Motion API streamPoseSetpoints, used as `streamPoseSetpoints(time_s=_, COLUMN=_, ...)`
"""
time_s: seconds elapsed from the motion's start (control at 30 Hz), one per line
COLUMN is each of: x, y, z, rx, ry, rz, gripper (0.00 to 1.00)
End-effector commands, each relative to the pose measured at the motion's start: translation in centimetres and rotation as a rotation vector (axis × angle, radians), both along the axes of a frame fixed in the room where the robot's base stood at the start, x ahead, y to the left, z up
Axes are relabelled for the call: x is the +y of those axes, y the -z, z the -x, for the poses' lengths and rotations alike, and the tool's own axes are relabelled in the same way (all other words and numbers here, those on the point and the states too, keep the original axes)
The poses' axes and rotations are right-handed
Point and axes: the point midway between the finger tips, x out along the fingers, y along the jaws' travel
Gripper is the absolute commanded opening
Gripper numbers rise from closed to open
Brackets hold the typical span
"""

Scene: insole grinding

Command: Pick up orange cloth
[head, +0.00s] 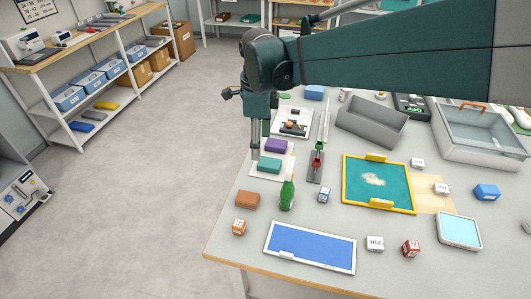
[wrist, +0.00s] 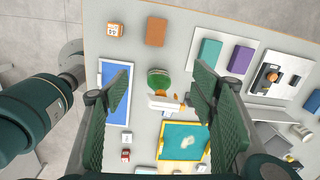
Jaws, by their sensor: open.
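The orange cloth appears as a small orange-brown folded block (head: 247,200) lying flat on the table near its left edge, left of a green bottle. It also shows at the top of the wrist view (wrist: 156,31), beyond my fingertips and not between them. My gripper (head: 260,142) is above the table's left side, farther back than the cloth. In the wrist view my gripper (wrist: 161,90) is open with its two green pads wide apart, and nothing is held. Its exact height is hard to tell.
The green spray bottle (head: 287,194) stands right beside the cloth and shows between my fingers. A teal block (head: 269,165) and a purple block (head: 275,146) lie on a white board behind. An orange-white cube (head: 239,227) and a blue panel (head: 310,249) lie in front.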

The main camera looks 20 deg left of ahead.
Motion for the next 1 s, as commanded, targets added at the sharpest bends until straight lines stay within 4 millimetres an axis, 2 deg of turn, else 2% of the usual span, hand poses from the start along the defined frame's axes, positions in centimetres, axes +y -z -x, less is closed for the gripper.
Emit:
streamPoseSetpoints(time_s=0.1, x=2.1, y=0.6, z=0.0, rx=0.018, ry=0.049, rz=0.009, gripper=0.57)
streamPoseSetpoints(time_s=0.37, x=5.5, y=1.9, z=0.3, rx=0.048, ry=0.141, rz=0.029, gripper=0.57)
streamPoseSetpoints(time_s=0.67, x=5.3, y=8.4, z=0.3, rx=0.048, ry=0.142, rz=0.029, gripper=0.57)
streamPoseSetpoints(time_s=1.0, x=5.3, y=18.3, z=0.3, rx=0.047, ry=0.141, rz=0.029, gripper=0.57)
